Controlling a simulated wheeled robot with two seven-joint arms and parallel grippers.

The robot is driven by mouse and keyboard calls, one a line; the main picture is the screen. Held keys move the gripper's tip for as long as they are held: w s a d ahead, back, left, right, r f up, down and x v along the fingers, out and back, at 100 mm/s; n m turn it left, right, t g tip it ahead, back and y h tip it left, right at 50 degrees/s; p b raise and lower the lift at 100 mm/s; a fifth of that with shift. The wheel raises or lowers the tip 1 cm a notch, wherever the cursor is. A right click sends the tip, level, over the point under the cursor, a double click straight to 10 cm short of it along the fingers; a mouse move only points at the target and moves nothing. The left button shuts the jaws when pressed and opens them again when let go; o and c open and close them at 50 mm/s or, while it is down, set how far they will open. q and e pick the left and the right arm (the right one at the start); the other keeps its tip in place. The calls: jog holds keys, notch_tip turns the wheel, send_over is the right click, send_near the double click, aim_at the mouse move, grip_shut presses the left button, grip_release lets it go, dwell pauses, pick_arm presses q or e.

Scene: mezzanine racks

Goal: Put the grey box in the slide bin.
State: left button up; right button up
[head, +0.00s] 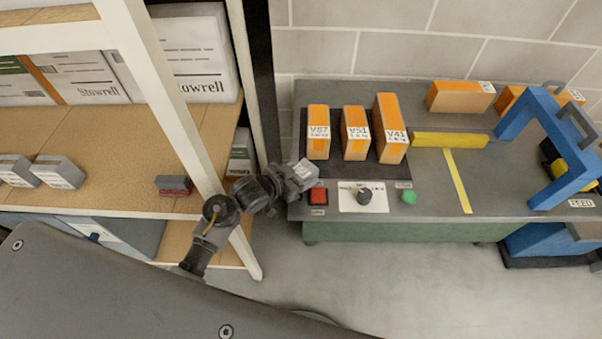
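Two small grey boxes with white labels stand on the left rack's wooden shelf: one grey box (58,172) and another at the left edge (15,170). I cannot tell which one the task means. My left gripper (303,172) is at the bench's left edge, just above the red button and right of the rack post, well away from these boxes. A pale grey piece shows at its tip; I cannot tell if this is its fingers or a held thing. I cannot identify the slide bin for sure. My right gripper is out of view.
The bench (430,183) carries orange boxes (355,133) on a dark mat, a red button (318,197), a knob, a green button (409,197), a yellow bar (448,140) and a blue frame (570,178). A white rack post (175,115) stands beside my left arm.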

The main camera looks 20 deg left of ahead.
pick_arm(q)
jog(key=shift+o, duration=1.2)
jog(key=shift+r, duration=0.2)
jog(key=v, duration=1.2)
